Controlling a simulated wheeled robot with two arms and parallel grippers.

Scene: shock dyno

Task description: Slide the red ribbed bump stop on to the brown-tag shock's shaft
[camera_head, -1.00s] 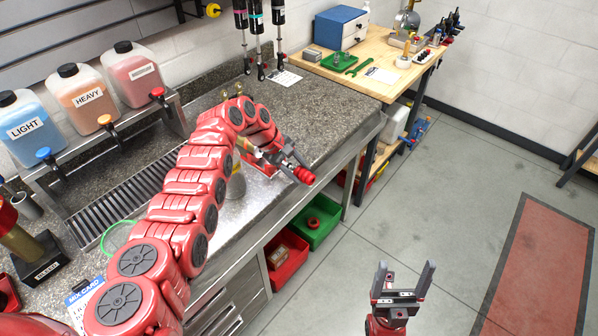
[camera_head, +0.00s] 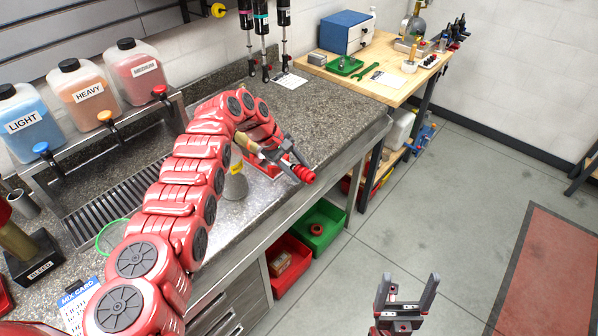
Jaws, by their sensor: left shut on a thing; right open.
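The red ribbed bump stop (camera_head: 304,174) is held at the tip of my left gripper (camera_head: 291,161), over the front edge of the bench. The jaws are shut on it. A brass-coloured cylinder (camera_head: 244,141) shows just left of this gripper, partly behind my arm; I cannot tell whether it belongs to a shock. Several black shocks (camera_head: 284,35) hang at the back wall, with shafts pointing down. No brown tag can be made out. My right gripper (camera_head: 407,297) is open and empty over the floor at lower right.
A grey cone-shaped piece with a yellow label (camera_head: 235,186) stands on the bench beside my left arm. Fluid bottles (camera_head: 83,92) stand at left. Red (camera_head: 288,265) and green (camera_head: 321,226) bins sit below the bench edge. A wooden table (camera_head: 383,58) stands behind.

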